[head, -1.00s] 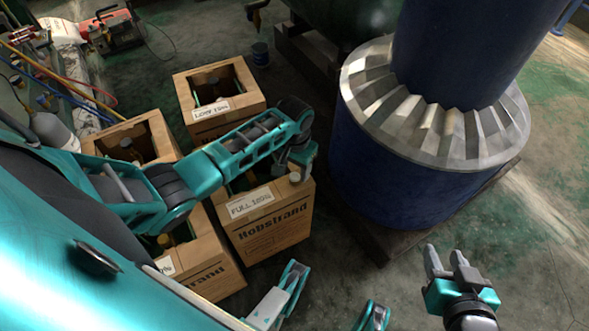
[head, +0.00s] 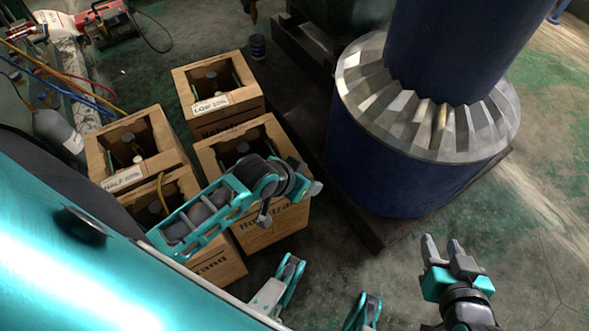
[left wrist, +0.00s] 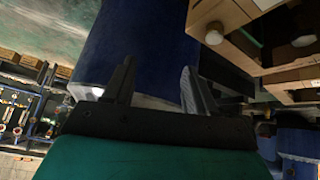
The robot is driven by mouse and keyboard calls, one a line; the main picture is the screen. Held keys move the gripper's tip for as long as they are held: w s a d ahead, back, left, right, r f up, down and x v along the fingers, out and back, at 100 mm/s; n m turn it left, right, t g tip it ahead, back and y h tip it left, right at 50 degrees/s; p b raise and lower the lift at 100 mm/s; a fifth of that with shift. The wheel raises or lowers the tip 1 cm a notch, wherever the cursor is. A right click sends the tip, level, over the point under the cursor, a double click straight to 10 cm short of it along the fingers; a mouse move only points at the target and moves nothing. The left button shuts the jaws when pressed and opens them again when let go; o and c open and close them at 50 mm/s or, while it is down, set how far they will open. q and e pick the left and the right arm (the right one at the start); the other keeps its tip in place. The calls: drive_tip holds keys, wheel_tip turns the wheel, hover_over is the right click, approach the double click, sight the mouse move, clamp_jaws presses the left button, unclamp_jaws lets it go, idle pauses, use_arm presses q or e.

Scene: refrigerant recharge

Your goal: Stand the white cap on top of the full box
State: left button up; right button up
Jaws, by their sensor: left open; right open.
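The full box (head: 205,151) is a cardboard carton with an open top, in the middle of the head view. Its label is hidden now behind my left arm. A small pale round cap (left wrist: 214,36) shows in the left wrist view on the rim of a carton, apparently this one. I cannot make the cap out in the head view. My left gripper (left wrist: 156,78) is open and empty, with the cap to the right of its fingers and outside them. My right gripper (head: 442,243) is open and empty over the floor at the right.
The low box (head: 238,97) stands behind the full box. The half box (head: 152,165) stands to its left, and another carton (head: 218,265) is in front of that. A large blue drum (head: 385,170) with a ribbed metal collar stands right of the boxes. Floor at the right is clear.

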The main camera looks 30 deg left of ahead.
use_arm(q)
drive_tip(key=s+r+t, duration=0.4)
drive_tip(key=r, duration=0.2)
drive_tip(key=shift+s+r, duration=0.35)
drive_tip(key=shift+d, duration=0.1)
wheel_tip(320, 180, up, 9)
drive_tip(key=s+a+p, duration=0.1)
drive_tip(key=a+p, duration=0.1)
drive_tip(key=p, duration=1.1)
drive_tip(key=shift+a, duration=0.35)
drive_tip(key=shift+s+a+f+y, duration=0.2)
drive_tip(key=shift+y, duration=0.1)
drive_tip(key=shift+c, duration=0.3)
use_arm(e)
drive_tip(key=s+d+r+h, duration=0.1)
drive_tip(key=d+r, duration=0.2)
drive_tip(key=r, duration=0.5)
drive_tip(key=shift+s+r, duration=0.25)
drive_tip(key=shift+r, duration=0.1)
